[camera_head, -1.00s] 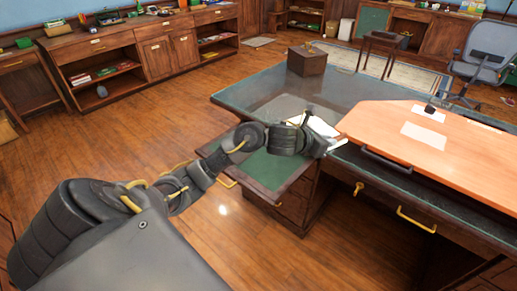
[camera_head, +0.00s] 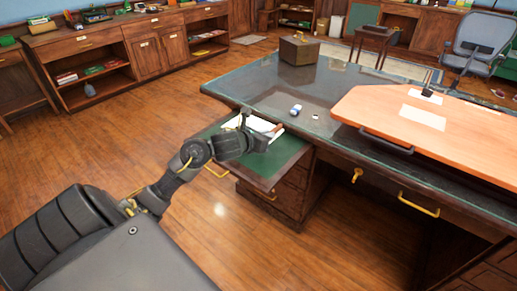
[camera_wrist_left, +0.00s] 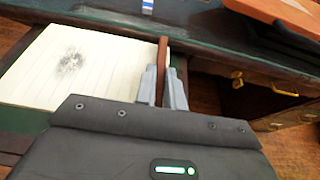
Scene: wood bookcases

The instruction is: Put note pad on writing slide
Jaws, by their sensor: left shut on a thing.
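The note pad (camera_head: 262,125) is a white lined pad with a brown strip at one edge. In the left wrist view the pad (camera_wrist_left: 75,75) shows a grey smudge, and its brown edge stands between my fingertips. My left gripper (camera_head: 270,136) is shut on that edge; its fingers (camera_wrist_left: 163,83) show in the wrist view. The writing slide (camera_head: 284,156) is a green-topped board pulled out from the desk's left end. The pad is over the slide's far part; I cannot tell whether they touch. The arm hides part of the slide. My right gripper is not in view.
The desk (camera_head: 262,88) has a dark green top. A blue-and-white block (camera_head: 296,109), a small pale piece (camera_head: 315,116) and a wooden box (camera_head: 299,50) are on it. An orange-brown board (camera_head: 460,125) covers its right part. The slide's near right part is clear.

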